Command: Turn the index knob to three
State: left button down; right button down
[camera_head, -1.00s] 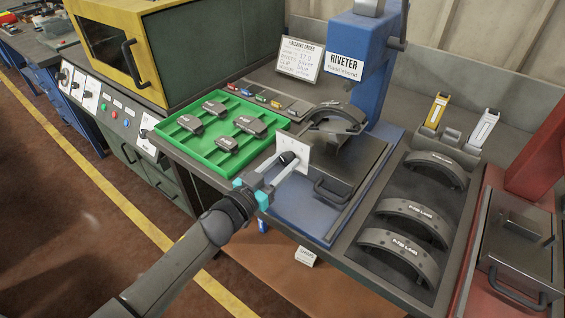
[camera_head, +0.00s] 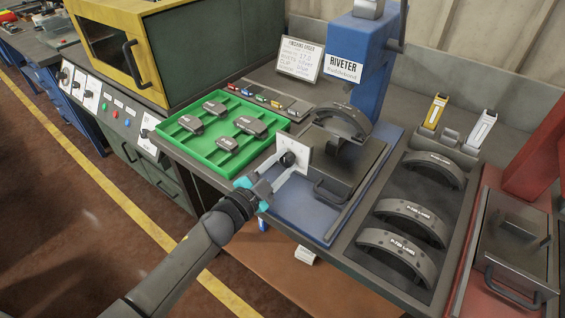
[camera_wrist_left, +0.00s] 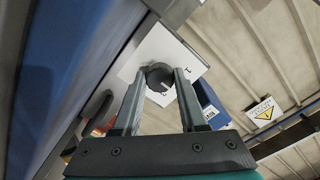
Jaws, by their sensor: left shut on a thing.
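The index knob (camera_head: 288,158) is a round dark knob on a white plate (camera_head: 305,148) at the left side of the blue riveter's base. My left gripper (camera_head: 284,165) reaches it from the lower left, with its fingers on either side of it. In the left wrist view the knob (camera_wrist_left: 160,76) sits between the two fingertips, in front of the white plate (camera_wrist_left: 150,52), and the gripper is shut on it. My right gripper is not in view.
A green tray (camera_head: 178,151) with several brake pads is left of the knob. The blue riveter (camera_head: 372,50) rises behind, with a curved shoe (camera_head: 345,120) at its base. More brake shoes (camera_head: 405,220) lie in a dark tray at right. A sign (camera_head: 300,60) stands behind.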

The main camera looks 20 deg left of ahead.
pick_arm(q)
jog(key=m, duration=0.4)
jog(key=shift+m, duration=0.3)
jog(key=m, duration=0.4)
jog(key=shift+b, duration=0.4)
jog(key=shift+m, duration=0.4)
jog(key=shift+c, duration=2.2)
grip_release()
jog(key=v, duration=1.5)
jog(key=shift+s, duration=0.15)
